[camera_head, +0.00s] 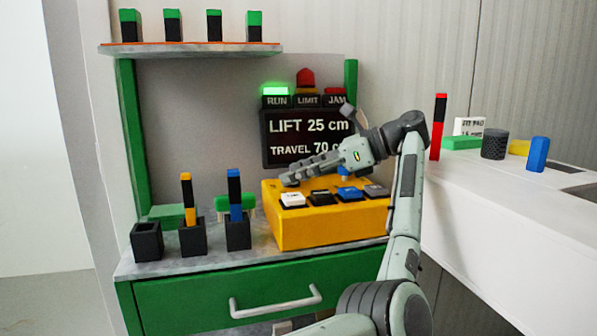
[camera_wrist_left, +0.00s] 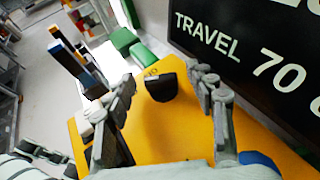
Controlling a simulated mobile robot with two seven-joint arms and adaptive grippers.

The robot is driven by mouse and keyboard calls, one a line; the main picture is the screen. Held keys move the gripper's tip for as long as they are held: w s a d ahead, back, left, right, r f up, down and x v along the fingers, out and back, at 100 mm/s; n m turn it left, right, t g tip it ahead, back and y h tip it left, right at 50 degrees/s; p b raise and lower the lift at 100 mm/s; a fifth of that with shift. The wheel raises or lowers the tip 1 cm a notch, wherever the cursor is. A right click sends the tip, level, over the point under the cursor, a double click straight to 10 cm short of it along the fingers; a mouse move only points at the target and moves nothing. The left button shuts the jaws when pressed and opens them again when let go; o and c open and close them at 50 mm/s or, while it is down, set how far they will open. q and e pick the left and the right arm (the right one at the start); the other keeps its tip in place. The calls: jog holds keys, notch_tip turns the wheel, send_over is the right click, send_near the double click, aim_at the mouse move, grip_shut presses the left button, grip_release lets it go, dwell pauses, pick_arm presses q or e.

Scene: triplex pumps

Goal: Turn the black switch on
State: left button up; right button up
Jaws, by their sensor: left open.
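The black switch (camera_head: 322,197) is on top of a yellow box (camera_head: 300,230), between a white switch (camera_head: 293,199) and a blue switch (camera_head: 349,193). My left gripper (camera_head: 290,179) hangs above the back of the box, pointing left. In the left wrist view, my left gripper (camera_wrist_left: 165,92) is open and empty. The black switch (camera_wrist_left: 160,87) shows between its fingers, apart from both. The white switch is partly hidden by a finger there. I cannot tell the black switch's position.
A display panel (camera_head: 285,146) stands close behind the box, with a green RUN lamp (camera_head: 275,91) lit. Black holders (camera_head: 147,241) with coloured bars stand left of the box. A white counter (camera_head: 500,200) is on the right. A grey switch (camera_head: 376,191) ends the row.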

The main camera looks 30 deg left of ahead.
pick_arm(q)
jog(key=shift+v, duration=3.8)
